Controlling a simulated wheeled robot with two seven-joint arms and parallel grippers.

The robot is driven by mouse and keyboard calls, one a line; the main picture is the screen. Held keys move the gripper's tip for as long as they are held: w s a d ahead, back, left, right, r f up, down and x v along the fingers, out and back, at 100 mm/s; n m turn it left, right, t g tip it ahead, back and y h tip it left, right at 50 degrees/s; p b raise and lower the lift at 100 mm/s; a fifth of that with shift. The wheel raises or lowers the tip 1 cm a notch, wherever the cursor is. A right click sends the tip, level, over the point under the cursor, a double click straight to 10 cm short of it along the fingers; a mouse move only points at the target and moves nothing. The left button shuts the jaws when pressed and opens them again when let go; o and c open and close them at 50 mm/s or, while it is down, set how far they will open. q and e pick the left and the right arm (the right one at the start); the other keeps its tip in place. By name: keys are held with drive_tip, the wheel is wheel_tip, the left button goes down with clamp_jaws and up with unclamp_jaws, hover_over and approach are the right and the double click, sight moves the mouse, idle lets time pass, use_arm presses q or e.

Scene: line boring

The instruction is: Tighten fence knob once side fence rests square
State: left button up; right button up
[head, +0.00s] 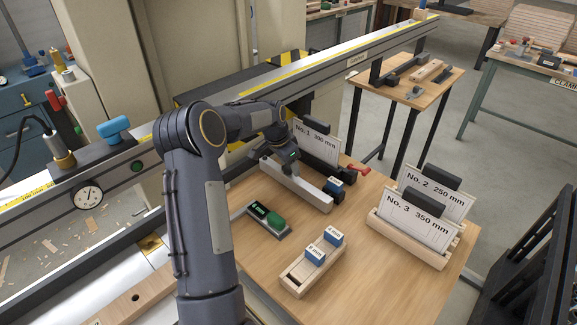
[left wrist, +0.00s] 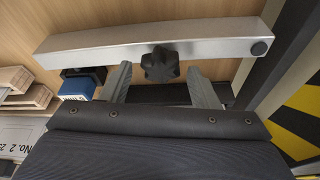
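The side fence (head: 297,188) is a light metal bar at the back of the wooden table. It also spans the top of the left wrist view (left wrist: 100,40), slightly slanted in that picture. The black star-shaped fence knob (left wrist: 160,63) is at the near side of the bar, around its middle. My left gripper (left wrist: 158,78) has its two grey fingers apart, one on each side of the knob, with visible gaps. In the head view the left gripper (head: 287,163) is over the fence and hides the knob. Whether the fence sits square is hard to tell. My right gripper is out of view.
Job card No. 1 (head: 317,143) stands behind the fence, near a red handle (head: 358,169). The front right tabletop is clear.

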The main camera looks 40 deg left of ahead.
use_arm(q)
wheel_tip(320, 180, up, 6)
drive_tip(key=shift+r, duration=0.5)
idle(0.5)
drive_tip(key=shift+d+r, duration=0.1)
drive_tip(key=s+d+r+n+t+b, duration=0.1)
drive_tip(key=s+d+r, duration=0.3)
drive_tip(key=s+d, duration=0.3)
drive_tip(key=s+d+r+n+b, duration=0.1)
drive_tip(key=s+d+r+b, duration=0.15)
drive_tip(key=s+d, duration=0.55)
drive_tip(key=s+d+f+n+h, duration=0.1)
drive_tip(key=s+d+f, duration=0.1)
drive_tip(key=s, duration=0.3)
drive_tip(key=s+d+f+n+t+h, duration=0.1)
drive_tip(key=s+d+f, duration=0.1)
drive_tip(key=s+d, duration=0.3)
drive_tip(key=s+d+f+n, duration=0.1)
drive_tip(key=s+d+f, duration=0.2)
drive_tip(key=s, duration=0.4)
drive_tip(key=shift+s+d+h+b, duration=0.2)
drive_tip(key=shift+d+h+b, duration=0.25)
drive_tip(key=shift+d, duration=0.15)
